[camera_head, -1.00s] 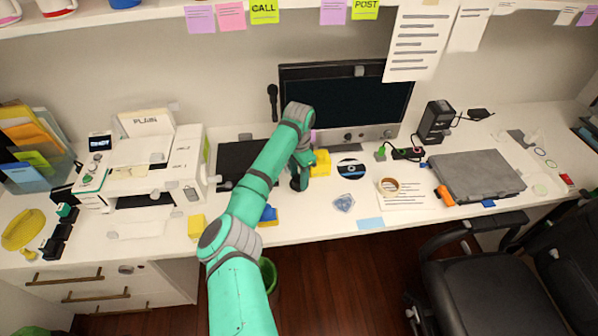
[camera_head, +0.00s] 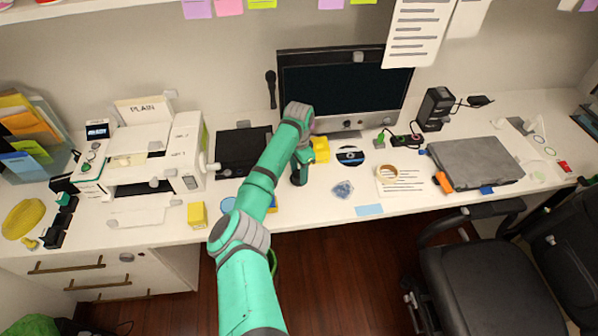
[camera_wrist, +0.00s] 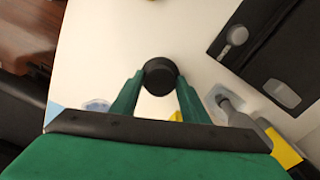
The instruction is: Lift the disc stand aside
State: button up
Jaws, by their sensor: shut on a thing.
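A black thing with a round top (camera_wrist: 160,76) is between the two fingers of my gripper (camera_wrist: 158,98) in the wrist view. In the head view its dark lower part (camera_head: 298,180) shows below my gripper (camera_head: 301,160), over the desk in front of the monitor. My gripper is shut on it. I take it for the disc stand, but its shape is mostly hidden and I cannot be sure. I cannot tell whether its base touches the desk. A black and blue disc (camera_head: 350,156) lies flat to the right, apart from it.
A yellow object (camera_head: 320,150) stands close on the right, with the monitor (camera_head: 345,88) behind. A black flat tray (camera_head: 238,152) is to the left. A tape roll (camera_head: 387,171) lies on a printed sheet. Bare desk shows between the gripper and the front edge.

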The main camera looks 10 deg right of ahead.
jog(key=shift+f, duration=0.6)
jog(key=o, duration=1.8)
jog(key=shift+r, duration=0.1)
jog(key=shift+r, duration=6.75)
jog(key=shift+s+r, duration=0.15)
jog(key=shift+s, duration=7.85)
